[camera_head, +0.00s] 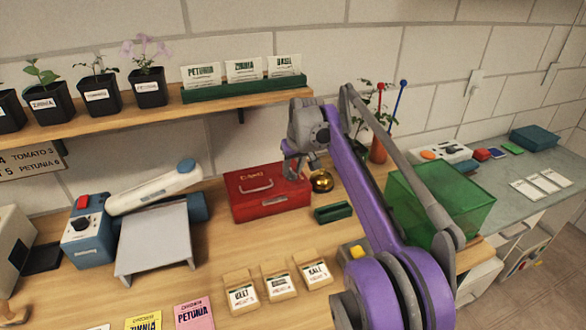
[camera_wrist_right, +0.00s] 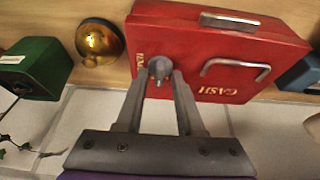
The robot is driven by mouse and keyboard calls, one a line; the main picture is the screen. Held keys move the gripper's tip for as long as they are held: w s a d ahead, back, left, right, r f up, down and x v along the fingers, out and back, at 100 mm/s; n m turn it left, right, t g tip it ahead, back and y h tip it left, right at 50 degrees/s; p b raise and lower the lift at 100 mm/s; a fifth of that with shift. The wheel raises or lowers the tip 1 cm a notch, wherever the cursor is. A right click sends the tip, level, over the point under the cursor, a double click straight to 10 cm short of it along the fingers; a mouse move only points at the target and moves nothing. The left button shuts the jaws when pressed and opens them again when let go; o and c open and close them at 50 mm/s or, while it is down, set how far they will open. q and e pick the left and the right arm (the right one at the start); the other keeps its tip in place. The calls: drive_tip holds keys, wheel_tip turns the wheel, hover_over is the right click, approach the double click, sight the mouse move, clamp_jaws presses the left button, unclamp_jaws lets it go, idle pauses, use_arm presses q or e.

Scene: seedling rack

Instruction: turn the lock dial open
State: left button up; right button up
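The red cash box (camera_head: 266,190) stands on the wooden bench, and it fills the upper part of the right wrist view (camera_wrist_right: 255,92). A small grey lock dial (camera_wrist_right: 160,68) sticks out from the box near its end. It is hidden behind my gripper in the head view. My right gripper (camera_head: 302,172) is over the right end of the box. In the right wrist view its fingers (camera_wrist_right: 161,78) are apart, with the dial between or just beyond the tips. I cannot tell whether they touch it. My left gripper is not in view.
A brass bell (camera_head: 321,181) and a small green tray (camera_head: 333,213) are close to the box's right end. A green translucent bin (camera_head: 445,200) is farther right. Seed packets (camera_head: 279,286) lie in front. A shelf (camera_head: 150,117) with pots hangs above.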

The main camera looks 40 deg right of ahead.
clamp_jaws()
drive_tip(key=shift+m, duration=0.3)
drive_tip(key=m+h+p, duration=0.1)
drive_tip(key=m, duration=0.1)
drive_tip(key=m+g+p, duration=0.1)
drive_tip(key=m, duration=0.1)
drive_tip(key=shift+w+a+r+h+p, duration=0.1)
drive_tip(key=shift+w+a+h+p, duration=0.1)
drive_tip(key=shift+h+p, duration=0.2)
drive_tip(key=m+p, duration=0.1)
drive_tip(key=m, duration=0.1)
drive_tip(key=m+g+h+p, duration=0.1)
drive_tip(key=m, duration=0.2)
drive_tip(key=shift+w+a+g+p, duration=0.1)
drive_tip(key=shift+g+p, duration=0.2)
drive_tip(key=shift+m, duration=0.5)
